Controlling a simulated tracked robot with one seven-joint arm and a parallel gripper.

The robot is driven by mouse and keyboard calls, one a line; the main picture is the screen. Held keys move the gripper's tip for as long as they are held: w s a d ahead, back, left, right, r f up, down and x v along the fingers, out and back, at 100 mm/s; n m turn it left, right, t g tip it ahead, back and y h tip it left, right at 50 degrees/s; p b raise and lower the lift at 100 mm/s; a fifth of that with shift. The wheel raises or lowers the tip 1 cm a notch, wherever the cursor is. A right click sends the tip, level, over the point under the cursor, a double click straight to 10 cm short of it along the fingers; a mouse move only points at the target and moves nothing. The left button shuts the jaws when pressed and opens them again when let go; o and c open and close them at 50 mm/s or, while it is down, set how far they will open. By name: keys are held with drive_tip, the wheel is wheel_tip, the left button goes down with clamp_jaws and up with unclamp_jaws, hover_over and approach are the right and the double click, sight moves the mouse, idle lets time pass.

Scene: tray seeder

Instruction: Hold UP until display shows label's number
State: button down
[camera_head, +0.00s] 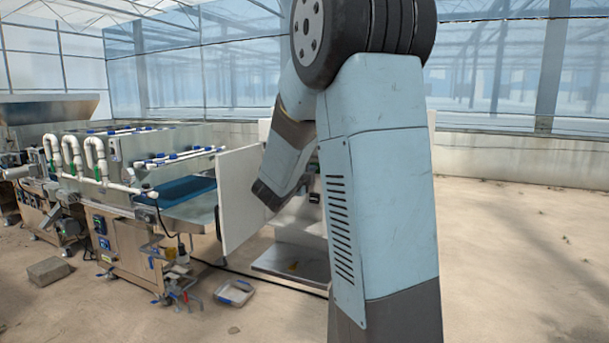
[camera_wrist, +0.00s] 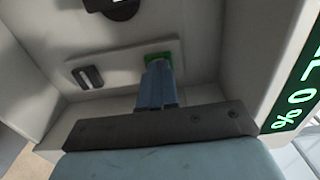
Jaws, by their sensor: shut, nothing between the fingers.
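In the wrist view my gripper (camera_wrist: 158,68) is shut with nothing between its fingers. Its tips are at a green button (camera_wrist: 152,57) on a pale panel plate and cover part of it. They look to be touching it, but I cannot tell how far it is pressed in. A 0 and a percent sign are readable; the characters above are cut off or unclear. No label with a number is readable. In the head view my arm hides the gripper and the button.
A dark switch (camera_wrist: 88,77) sits left of the button, and a black fitting (camera_wrist: 115,7) is above it. In the head view a white panel (camera_head: 240,195) stands left of my arm, beside the seeder line (camera_head: 125,245). A tray (camera_head: 235,292) lies on the floor. The right floor is open.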

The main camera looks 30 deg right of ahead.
drive_tip(key=shift+w+d, duration=0.2)
drive_tip(key=shift+d, duration=0.1)
drive_tip(key=shift+w+d+r, duration=0.2)
drive_tip(key=shift+w+d, duration=0.2)
drive_tip(key=shift+d, duration=0.25)
drive_tip(key=shift+s+d+r, duration=0.1)
drive_tip(key=shift+d, duration=0.05)
idle(2.1)
idle(3.0)
drive_tip(key=v, duration=1.4)
drive_tip(key=shift+a+f, duration=0.3)
drive_tip(key=shift+a, duration=0.15)
